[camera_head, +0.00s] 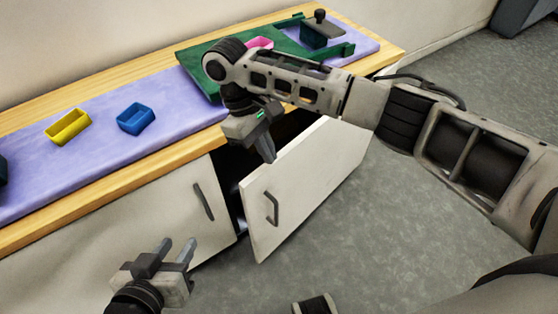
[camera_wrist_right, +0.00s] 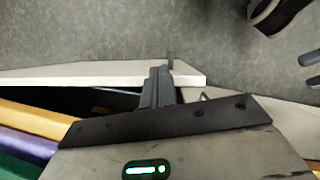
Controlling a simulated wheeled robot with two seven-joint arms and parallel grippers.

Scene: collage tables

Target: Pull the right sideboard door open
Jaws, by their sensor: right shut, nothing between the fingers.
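The right sideboard door (camera_head: 305,190) is white and stands partly open, swung out from the cabinet. Its grey bar handle (camera_head: 272,208) is on the outer face near the free edge. My right gripper (camera_head: 268,156) is shut and empty, pointing down at the door's top edge near its free end, above the handle. In the right wrist view its fingers (camera_wrist_right: 160,85) overlap the pale door edge (camera_wrist_right: 80,76); I cannot tell whether they touch it. My left gripper (camera_head: 185,251) is open and empty, in front of the closed left door (camera_head: 150,225).
The wooden sideboard top (camera_head: 30,238) carries a purple mat (camera_head: 90,160) with a yellow tray (camera_head: 68,127), a blue tray (camera_head: 136,118), a pink tray (camera_head: 260,43) and a green board (camera_head: 200,62). A dark gap shows behind the right door. The grey floor (camera_head: 330,240) in front is clear.

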